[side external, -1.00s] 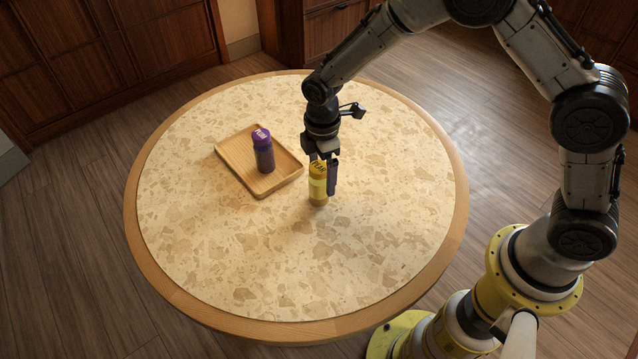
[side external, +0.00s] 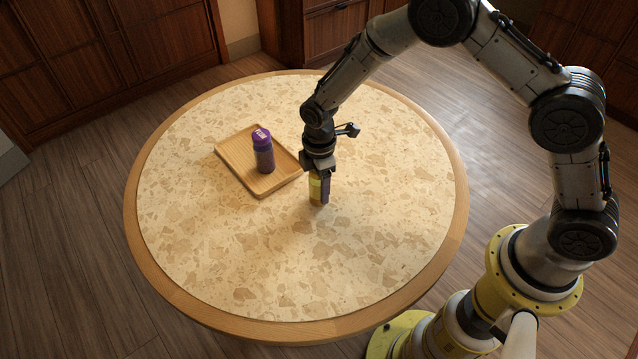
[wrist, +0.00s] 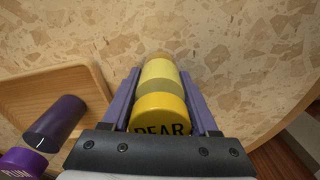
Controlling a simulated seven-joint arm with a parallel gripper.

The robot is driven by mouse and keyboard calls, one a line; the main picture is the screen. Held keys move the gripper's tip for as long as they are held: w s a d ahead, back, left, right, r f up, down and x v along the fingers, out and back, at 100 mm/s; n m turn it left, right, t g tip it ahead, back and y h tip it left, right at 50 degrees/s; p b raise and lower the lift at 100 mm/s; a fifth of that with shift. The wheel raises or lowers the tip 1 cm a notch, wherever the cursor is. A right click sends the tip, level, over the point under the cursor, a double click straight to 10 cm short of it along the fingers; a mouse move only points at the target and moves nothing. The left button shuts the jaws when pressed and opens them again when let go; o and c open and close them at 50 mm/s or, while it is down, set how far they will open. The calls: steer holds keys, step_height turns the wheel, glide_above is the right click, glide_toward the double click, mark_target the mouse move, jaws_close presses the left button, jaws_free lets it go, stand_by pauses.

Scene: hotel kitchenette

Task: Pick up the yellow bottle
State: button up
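The yellow bottle (side external: 316,190) stands upright on the round table, to the right of the wooden tray. In the wrist view the yellow bottle (wrist: 160,101) lies between my two fingers, its cap lettered "PEAR". My gripper (side external: 322,185) is lowered over the bottle from above, hiding its cap in the side view. In the wrist view my gripper (wrist: 164,90) has its fingers apart, one on each side of the bottle. A narrow gap shows on at least one side.
A wooden tray (side external: 236,163) lies left of the yellow bottle and holds a purple-capped bottle (side external: 264,155) lettered "PLUM". The round stone-patterned table (side external: 290,270) is otherwise clear, with free room in front and to the right.

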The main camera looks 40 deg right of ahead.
jaws_close()
steer(key=shift+r, duration=0.15)
steer(key=shift+r, duration=0.3)
step_height(320, 180, up, 2)
steer(key=s+d+r, duration=0.4)
steer(key=s+r, duration=0.9)
steer(key=shift+s, duration=0.2)
steer(key=shift+r, duration=0.1)
